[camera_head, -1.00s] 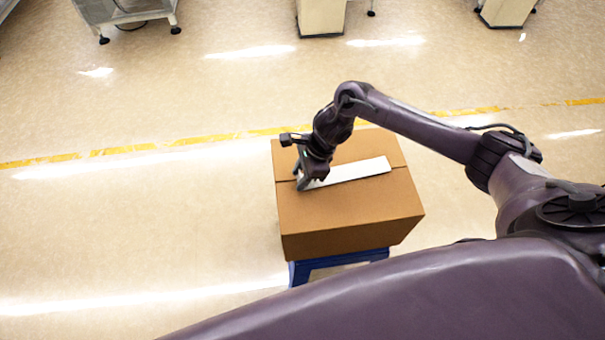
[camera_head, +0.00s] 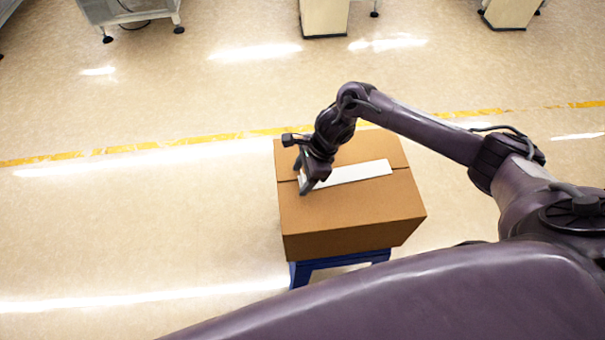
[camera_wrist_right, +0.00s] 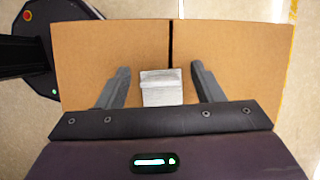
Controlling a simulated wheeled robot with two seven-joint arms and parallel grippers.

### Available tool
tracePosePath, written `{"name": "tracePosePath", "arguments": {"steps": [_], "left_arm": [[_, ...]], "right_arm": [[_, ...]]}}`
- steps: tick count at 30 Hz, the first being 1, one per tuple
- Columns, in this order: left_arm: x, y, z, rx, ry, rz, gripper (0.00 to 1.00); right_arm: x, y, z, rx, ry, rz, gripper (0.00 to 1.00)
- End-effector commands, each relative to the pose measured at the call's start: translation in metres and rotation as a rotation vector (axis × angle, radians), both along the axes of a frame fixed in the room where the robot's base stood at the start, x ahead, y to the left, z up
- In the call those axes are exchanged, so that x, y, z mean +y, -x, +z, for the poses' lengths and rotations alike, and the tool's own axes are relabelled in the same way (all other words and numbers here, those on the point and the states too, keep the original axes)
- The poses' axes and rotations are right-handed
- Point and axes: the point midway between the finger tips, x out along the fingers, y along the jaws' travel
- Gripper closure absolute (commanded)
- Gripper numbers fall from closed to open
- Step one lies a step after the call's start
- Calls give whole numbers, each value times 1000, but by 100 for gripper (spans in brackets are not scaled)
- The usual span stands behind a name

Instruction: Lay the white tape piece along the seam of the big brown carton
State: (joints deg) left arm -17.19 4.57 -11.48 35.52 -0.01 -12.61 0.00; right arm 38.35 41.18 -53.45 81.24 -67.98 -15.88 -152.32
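The big brown carton (camera_head: 350,215) stands upright with its lid flaps closed. Its dark seam (camera_wrist_right: 171,42) runs across the top. The white tape piece (camera_head: 365,172) lies along the seam on the carton top, from the middle toward the right edge. Its left end is partly hidden by my right gripper (camera_head: 304,184). In the right wrist view, the tape end (camera_wrist_right: 162,88) lies between my right gripper's two fingers (camera_wrist_right: 162,90), with a gap on each side. The right gripper is open, low over the carton's left part. My left gripper is not in view.
A blue stand (camera_head: 340,262) holds the carton up. The floor (camera_head: 140,220) around it is clear, with a yellow line (camera_head: 200,140) behind. Pale machine bases (camera_head: 322,15) stand along the far edge.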

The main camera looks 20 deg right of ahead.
Motion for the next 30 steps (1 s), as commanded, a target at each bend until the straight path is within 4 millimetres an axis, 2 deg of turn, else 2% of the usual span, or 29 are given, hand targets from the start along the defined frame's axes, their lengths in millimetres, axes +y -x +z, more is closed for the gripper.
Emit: {"name": "tracePosePath", "arguments": {"steps": [8, 21, 30], "left_arm": [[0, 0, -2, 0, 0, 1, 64], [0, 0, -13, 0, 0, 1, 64], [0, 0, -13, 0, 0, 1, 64]], "right_arm": [[-3, 0, 6, -3, -1, 1, 39], [-28, 3, 66, -3, 0, 0, 39], [-29, 4, 72, 1, 0, 0, 39]]}}
